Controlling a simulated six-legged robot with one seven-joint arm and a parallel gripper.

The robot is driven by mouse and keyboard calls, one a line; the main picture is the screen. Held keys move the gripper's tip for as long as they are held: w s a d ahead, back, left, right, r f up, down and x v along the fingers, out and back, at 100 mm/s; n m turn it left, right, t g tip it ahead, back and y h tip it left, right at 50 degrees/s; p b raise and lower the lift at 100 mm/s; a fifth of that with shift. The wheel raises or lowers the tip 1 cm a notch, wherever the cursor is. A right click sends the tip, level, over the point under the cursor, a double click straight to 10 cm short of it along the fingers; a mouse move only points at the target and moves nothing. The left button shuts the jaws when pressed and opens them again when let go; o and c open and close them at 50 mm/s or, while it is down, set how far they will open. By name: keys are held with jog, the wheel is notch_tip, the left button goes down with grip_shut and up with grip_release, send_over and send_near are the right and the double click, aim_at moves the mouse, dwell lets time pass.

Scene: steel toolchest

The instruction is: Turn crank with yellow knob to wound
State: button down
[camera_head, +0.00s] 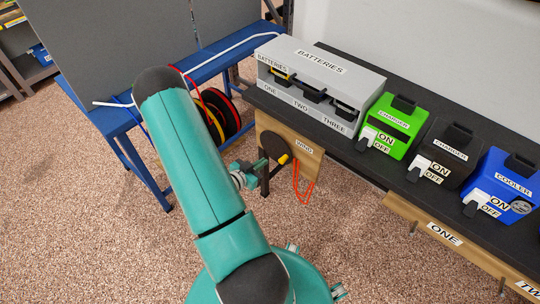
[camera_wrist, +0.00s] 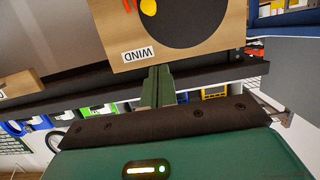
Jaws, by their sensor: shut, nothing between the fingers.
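The crank is a black disc (camera_head: 273,147) on a wooden panel below the left end of the bench, with a yellow knob (camera_head: 283,159) at its lower right. In the wrist view the disc (camera_wrist: 190,22) and yellow knob (camera_wrist: 148,6) show at the top, partly cut off. A WIND label (camera_wrist: 138,53) is on the panel. My gripper (camera_head: 258,167) is just left of the disc in the head view. In the wrist view its green fingers (camera_wrist: 158,80) are together and empty, below the label and apart from the knob. Contact with the panel cannot be told.
An orange cord (camera_head: 304,184) hangs right of the crank. A grey battery box (camera_head: 345,82), a green charger (camera_head: 395,122), a black charger (camera_head: 447,148) and a blue cooler (camera_head: 510,185) stand on the bench. A blue table (camera_head: 205,72) with cable reels (camera_head: 222,112) is behind my arm. The speckled floor is clear.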

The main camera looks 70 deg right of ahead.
send_near(287, 153)
jog(key=s+d+r, duration=0.2)
jog(key=d+r, duration=0.1)
jog(key=d, duration=0.1)
notch_tip(287, 153, down, 3)
jog(key=shift+w+r, duration=0.1)
jog(key=shift+f, duration=0.6)
jog(key=shift+w+f, duration=0.1)
